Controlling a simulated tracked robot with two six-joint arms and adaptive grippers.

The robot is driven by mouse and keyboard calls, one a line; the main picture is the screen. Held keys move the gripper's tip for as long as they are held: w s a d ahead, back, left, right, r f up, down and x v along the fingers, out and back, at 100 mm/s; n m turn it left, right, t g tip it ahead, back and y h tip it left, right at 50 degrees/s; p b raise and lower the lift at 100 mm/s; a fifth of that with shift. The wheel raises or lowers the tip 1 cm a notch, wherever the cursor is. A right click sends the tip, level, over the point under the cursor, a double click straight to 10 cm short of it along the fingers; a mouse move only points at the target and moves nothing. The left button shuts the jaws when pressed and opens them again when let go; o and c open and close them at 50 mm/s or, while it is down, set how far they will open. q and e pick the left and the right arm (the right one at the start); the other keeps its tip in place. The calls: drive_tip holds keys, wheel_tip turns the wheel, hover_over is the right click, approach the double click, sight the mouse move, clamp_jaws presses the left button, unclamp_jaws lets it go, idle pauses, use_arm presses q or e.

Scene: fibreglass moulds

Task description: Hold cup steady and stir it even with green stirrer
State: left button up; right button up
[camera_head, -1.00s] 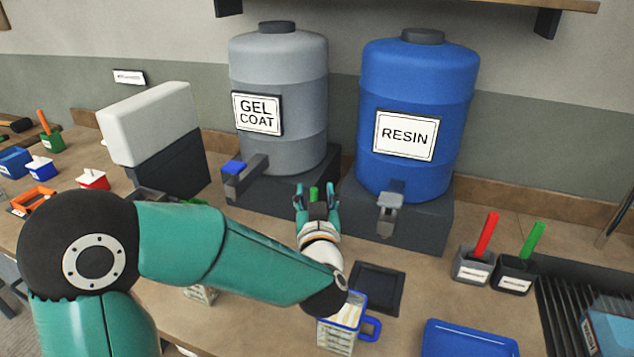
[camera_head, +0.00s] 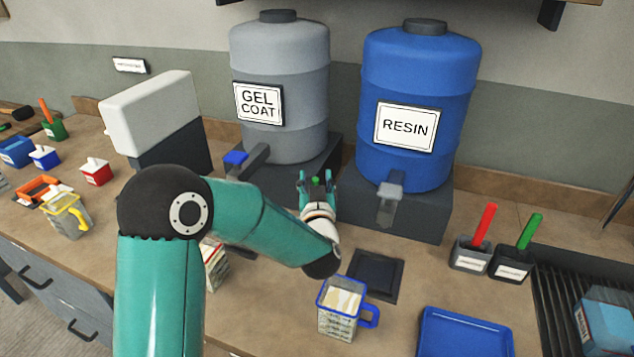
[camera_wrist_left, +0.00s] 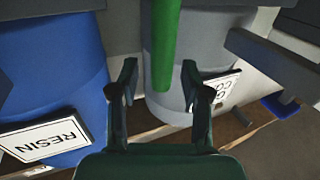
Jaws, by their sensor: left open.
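A clear cup with a blue rim and blue handle (camera_head: 339,312) stands upright on the bench at the lower middle, with pale contents. A green stirrer (camera_head: 530,231) stands tilted in a dark labelled holder (camera_head: 512,269) at the right. My left gripper (camera_head: 316,181) is open in front of the tanks, beyond the cup and well left of the stirrer. A bright green bar (camera_wrist_left: 165,45) shows between its fingers in the left wrist view; I cannot tell what it belongs to, and the fingers are not closed on it. My right gripper is not in view.
A grey gel coat tank (camera_head: 280,90) and a blue resin tank (camera_head: 415,105) stand behind. A red stirrer (camera_head: 484,224) stands in a grey holder. A blue tray (camera_head: 465,334), dark pad (camera_head: 374,274) and yellow-handled cup (camera_head: 70,217) are on the bench. My arm partly hides another cup (camera_head: 216,266).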

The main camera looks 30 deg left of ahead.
use_arm(q)
clamp_jaws()
drive_tip(key=shift+r, duration=0.1)
wheel_tip(320, 180, up, 11)
drive_tip(key=p, duration=0.7)
idle(0.5)
drive_tip(key=shift+s+f, duration=0.1)
drive_tip(key=shift+f, duration=0.1)
